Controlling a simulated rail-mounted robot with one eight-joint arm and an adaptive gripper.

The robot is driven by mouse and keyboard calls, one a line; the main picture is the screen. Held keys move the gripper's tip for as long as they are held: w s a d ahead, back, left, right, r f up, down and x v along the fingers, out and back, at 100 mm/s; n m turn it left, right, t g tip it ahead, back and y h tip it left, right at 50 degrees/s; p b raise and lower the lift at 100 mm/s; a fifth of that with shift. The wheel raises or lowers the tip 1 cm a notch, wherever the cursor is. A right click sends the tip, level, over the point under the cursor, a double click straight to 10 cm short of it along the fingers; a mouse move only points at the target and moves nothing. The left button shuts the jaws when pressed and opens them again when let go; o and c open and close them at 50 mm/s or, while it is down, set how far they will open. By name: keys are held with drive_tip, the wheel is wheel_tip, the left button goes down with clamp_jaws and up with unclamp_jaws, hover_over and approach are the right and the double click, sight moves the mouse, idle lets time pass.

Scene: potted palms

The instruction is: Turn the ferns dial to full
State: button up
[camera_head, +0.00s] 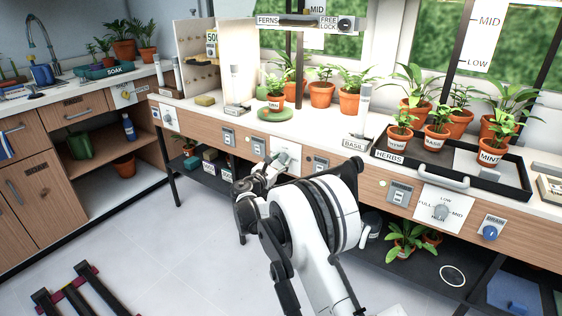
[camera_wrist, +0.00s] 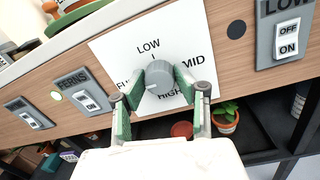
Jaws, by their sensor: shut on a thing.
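A grey round dial (camera_wrist: 159,78) sits on a white plate (camera_wrist: 112,50) marked LOW, MID, HIGH and a partly hidden word starting FU. My gripper (camera_wrist: 158,86) is shut on this dial, its green-padded fingers on either side of the knob. I cannot clearly tell where the dial's pointer stands. A FERNS switch (camera_wrist: 85,92) is on the wooden front to the left of the plate. In the head view, my gripper (camera_head: 268,168) is at the white plate (camera_head: 289,153) on the bench front, and my arm hides part of it.
Another dial (camera_head: 441,212) on a white plate and a blue BRAIN-like labelled knob (camera_head: 489,232) are to the right. An OFF/ON switch (camera_wrist: 288,38) is right of the held dial. Potted plants and a HERBS tray (camera_head: 455,184) stand on the bench. A dark shelf (camera_wrist: 262,135) lies below.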

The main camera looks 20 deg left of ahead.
drive_tip(key=o, duration=1.1)
drive_tip(key=s, duration=0.4)
drive_tip(key=s+a, duration=0.1)
drive_tip(key=s, duration=0.3)
drive_tip(key=s+a, duration=0.1)
drive_tip(key=s, duration=0.3)
drive_tip(key=shift+f, duration=0.15)
drive_tip(key=shift+w, duration=0.1)
